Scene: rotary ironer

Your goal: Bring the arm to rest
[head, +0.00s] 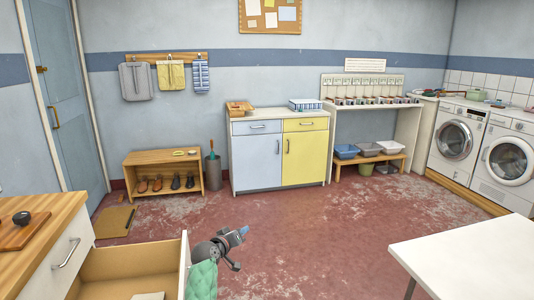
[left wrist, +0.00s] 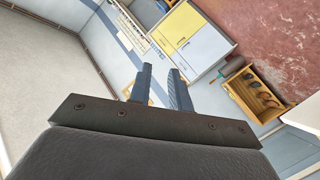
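My left gripper (head: 243,232) is held in the air over the red floor, just right of the open drawer. In the left wrist view its two blue fingers (left wrist: 158,85) stand apart with a clear gap and nothing between them. A mint-green, folded-looking thing (head: 203,281) shows below the gripper at the bottom edge; I cannot tell whether it is cloth or part of my arm. My right gripper is in neither view.
A wooden drawer (head: 130,262) stands open under the counter (head: 40,215) at left. A white table (head: 470,255) is at the lower right. A blue and yellow cabinet (head: 280,150), a shoe bench (head: 163,158) and washing machines (head: 459,138) line the back. The middle floor is clear.

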